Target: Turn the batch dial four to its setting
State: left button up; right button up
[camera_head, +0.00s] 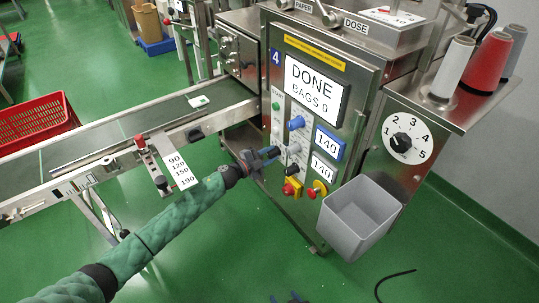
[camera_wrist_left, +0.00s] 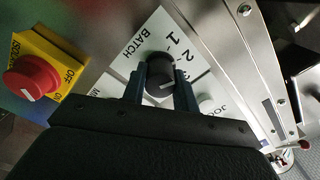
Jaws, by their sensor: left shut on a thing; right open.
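The batch dial is a dark round knob (camera_wrist_left: 160,70) on a white plate marked BATCH, with numbers beside it, in the left wrist view. My left gripper (camera_wrist_left: 160,92) has one finger on each side of the knob and is shut on it. A pale line shows on the knob's face; I cannot tell which number it points to. In the head view my left gripper (camera_head: 272,160) is at the front panel of machine 4, and its fingers partly hide the controls there. My right gripper (camera_head: 290,298) barely shows at the bottom edge, open.
The screen (camera_head: 316,88) reads DONE, BAGS 0. A grey bin (camera_head: 358,215) hangs at the lower right, below a 1-to-5 dial (camera_head: 401,142). A conveyor (camera_head: 110,135) runs left.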

jog(key=shift+s+f, duration=0.1)
dwell(0.5)
pick_arm(q)
jog(key=o, duration=1)
jog(key=shift+s+a, duration=0.15)
jog(key=v, duration=0.7)
jog(key=shift+s+a, duration=0.1)
pick_arm(e)
jog(key=shift+g, duration=0.9)
jog(key=s+f, duration=0.2)
jog(key=f, duration=0.1)
jog(key=s+f, duration=0.1)
jog(key=shift+s+d+f, duration=0.15)
jog(key=shift+s+d, duration=0.15)
jog(key=shift+s, duration=0.05)
jog(key=shift+d, duration=0.1)
